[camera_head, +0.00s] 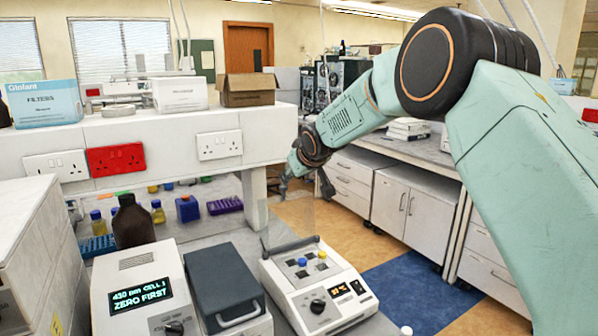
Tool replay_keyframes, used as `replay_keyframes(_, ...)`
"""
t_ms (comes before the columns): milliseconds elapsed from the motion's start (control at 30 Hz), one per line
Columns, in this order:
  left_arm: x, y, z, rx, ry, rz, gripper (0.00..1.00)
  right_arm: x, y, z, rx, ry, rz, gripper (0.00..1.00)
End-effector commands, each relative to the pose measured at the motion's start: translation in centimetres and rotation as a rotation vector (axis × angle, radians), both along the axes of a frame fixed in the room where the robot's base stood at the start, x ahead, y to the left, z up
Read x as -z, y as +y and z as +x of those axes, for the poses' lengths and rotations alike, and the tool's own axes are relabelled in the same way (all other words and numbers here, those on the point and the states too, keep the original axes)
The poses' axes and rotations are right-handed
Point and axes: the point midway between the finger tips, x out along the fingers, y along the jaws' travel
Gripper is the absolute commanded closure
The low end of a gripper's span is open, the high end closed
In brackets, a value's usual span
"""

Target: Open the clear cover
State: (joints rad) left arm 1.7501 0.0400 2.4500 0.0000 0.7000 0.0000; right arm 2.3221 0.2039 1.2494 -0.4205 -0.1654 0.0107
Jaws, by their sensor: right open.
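A white bench instrument (322,297) stands at the front centre, with a blue and a yellow round piece on its grey top plate and a dark knob and small displays on its front. A faint clear cover (283,222) appears to stand roughly upright from the dark bar at the instrument's back edge; its outline is hard to see. My right gripper (305,184) is open, fingers pointing down, above and behind the instrument near the cover's upper edge. I cannot tell whether it touches the cover. My left gripper is out of view.
A white meter (140,262) reading "ZERO FIRST" and a dark-lidded box (222,280) stand left of the instrument. A brown bottle (132,222) and small bottles are behind them. A white shelf (130,130) with sockets runs above. Open floor lies behind right.

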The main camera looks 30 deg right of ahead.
Motion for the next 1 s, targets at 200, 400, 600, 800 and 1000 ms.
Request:
replay_keyframes(200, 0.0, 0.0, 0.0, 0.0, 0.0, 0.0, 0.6, -1.2, 0.1, -1.5, 0.001, 0.0, 0.001, 0.53)
replay_keyframes(400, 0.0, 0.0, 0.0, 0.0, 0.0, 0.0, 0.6, -1.4, 0.2, -1.8, 0.001, 0.0, 0.001, 0.53)
replay_keyframes(600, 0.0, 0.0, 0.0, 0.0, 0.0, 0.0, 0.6, -1.4, 0.2, -1.8, 0.001, 0.0, 0.0, 0.53)
replay_keyframes(800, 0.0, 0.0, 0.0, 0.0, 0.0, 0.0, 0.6, -1.4, 0.2, -1.8, 0.001, 0.0, 0.0, 0.53)
replay_keyframes(1000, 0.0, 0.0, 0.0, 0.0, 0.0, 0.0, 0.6, -1.4, 0.2, -1.9, 0.001, 0.0, -0.001, 0.53)
